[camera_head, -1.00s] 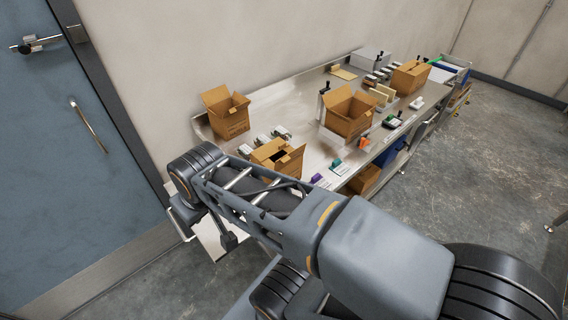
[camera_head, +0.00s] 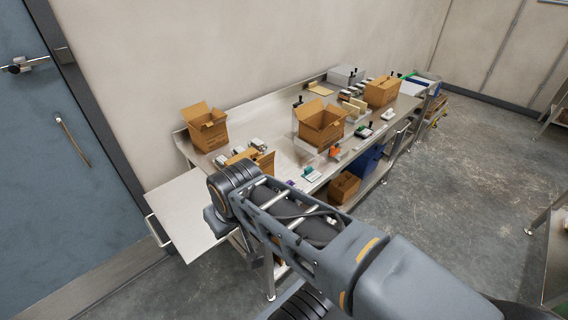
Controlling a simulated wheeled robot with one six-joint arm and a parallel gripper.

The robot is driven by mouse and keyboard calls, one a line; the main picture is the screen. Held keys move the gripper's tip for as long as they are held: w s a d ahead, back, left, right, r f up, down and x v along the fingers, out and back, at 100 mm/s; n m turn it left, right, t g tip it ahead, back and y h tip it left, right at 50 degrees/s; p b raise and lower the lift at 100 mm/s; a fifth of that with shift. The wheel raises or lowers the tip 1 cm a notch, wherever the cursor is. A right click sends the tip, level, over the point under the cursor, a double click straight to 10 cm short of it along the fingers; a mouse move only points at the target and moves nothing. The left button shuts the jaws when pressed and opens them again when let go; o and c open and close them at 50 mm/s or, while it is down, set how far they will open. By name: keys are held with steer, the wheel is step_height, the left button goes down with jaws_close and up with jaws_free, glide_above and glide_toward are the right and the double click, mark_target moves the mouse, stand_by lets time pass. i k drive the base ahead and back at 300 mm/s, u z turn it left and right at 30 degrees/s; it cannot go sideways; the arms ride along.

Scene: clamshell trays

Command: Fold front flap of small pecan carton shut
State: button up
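Several brown cartons show, and I cannot read which is the small pecan carton. One with raised flaps (camera_head: 208,132) stands at the back left of the steel table. A larger open carton (camera_head: 320,130) stands mid-table with its flaps spread. A low carton (camera_head: 262,160) near the front edge is partly hidden behind my arm, with a flap upright at its right. Another carton (camera_head: 382,92) stands farther right, and one (camera_head: 343,188) sits below the tabletop. My arm crosses the foreground, its joint in front of the table's left end. My gripper cannot be made out.
The steel table (camera_head: 270,103) runs along the wall, with small packs, coloured items and a grey box (camera_head: 346,75) on it. A bare pale panel (camera_head: 180,210) juts out at its left end. A blue door (camera_head: 45,180) is at left. The concrete floor (camera_head: 450,190) at right is clear.

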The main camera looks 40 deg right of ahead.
mark_target(264, 162)
steer(key=z, duration=2.2)
steer(key=k, duration=0.75)
steer(key=u, duration=1)
steer(key=i, duration=1)
steer(key=z, duration=1.2)
steer(key=k, duration=0.9)
steer(key=u, duration=1.25)
steer(key=i, duration=0.45)
steer(key=z, duration=0.2)
